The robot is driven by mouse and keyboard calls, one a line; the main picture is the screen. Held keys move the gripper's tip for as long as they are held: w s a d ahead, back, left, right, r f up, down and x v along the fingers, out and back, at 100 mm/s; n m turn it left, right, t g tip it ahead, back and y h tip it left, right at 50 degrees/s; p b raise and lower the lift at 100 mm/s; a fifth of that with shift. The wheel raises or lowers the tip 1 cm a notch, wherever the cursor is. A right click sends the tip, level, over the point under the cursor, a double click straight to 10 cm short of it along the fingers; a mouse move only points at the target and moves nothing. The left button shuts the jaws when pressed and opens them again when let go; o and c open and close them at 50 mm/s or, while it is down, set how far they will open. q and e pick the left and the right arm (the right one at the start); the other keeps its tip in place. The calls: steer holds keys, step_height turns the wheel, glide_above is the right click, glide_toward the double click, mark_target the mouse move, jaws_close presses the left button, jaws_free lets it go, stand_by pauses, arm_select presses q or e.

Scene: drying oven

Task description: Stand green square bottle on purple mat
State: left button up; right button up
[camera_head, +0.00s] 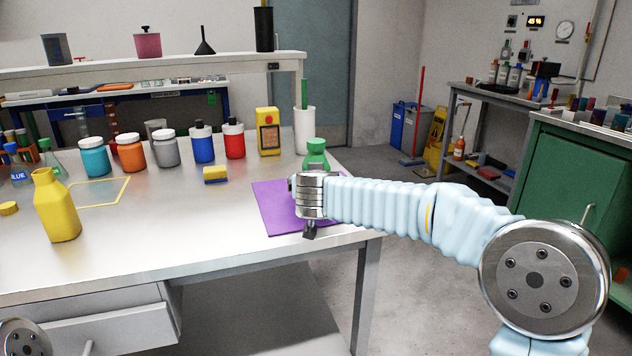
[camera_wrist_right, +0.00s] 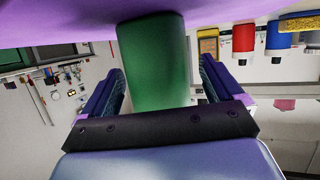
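The green square bottle (camera_head: 316,159) stands upright at the purple mat (camera_head: 272,205), near the table's right end; its lower part is hidden behind my right gripper in the head view. In the right wrist view, which is upside down, the green bottle (camera_wrist_right: 155,60) has its base at the purple mat (camera_wrist_right: 60,22) and lies between the two fingers. My right gripper (camera_wrist_right: 162,65) is around it, with a visible gap on the right-hand side, so it looks open. Whether the left-hand finger touches is unclear. My left gripper is out of view.
A yellow bottle (camera_head: 57,207) stands at the table's left. Several jars, a blue bottle (camera_head: 203,143), a red bottle (camera_head: 234,140), a yellow meter (camera_head: 267,132) and a white holder (camera_head: 305,131) line the back. A sponge (camera_head: 215,174) lies left of the mat. The front middle is clear.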

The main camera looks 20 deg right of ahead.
steer(key=shift+r, duration=0.1)
steer(key=shift+s+r, duration=0.2)
steer(key=p+v, duration=0.1)
steer(key=v, duration=1)
steer(key=shift+s, duration=0.3)
steer(key=shift+a, duration=0.1)
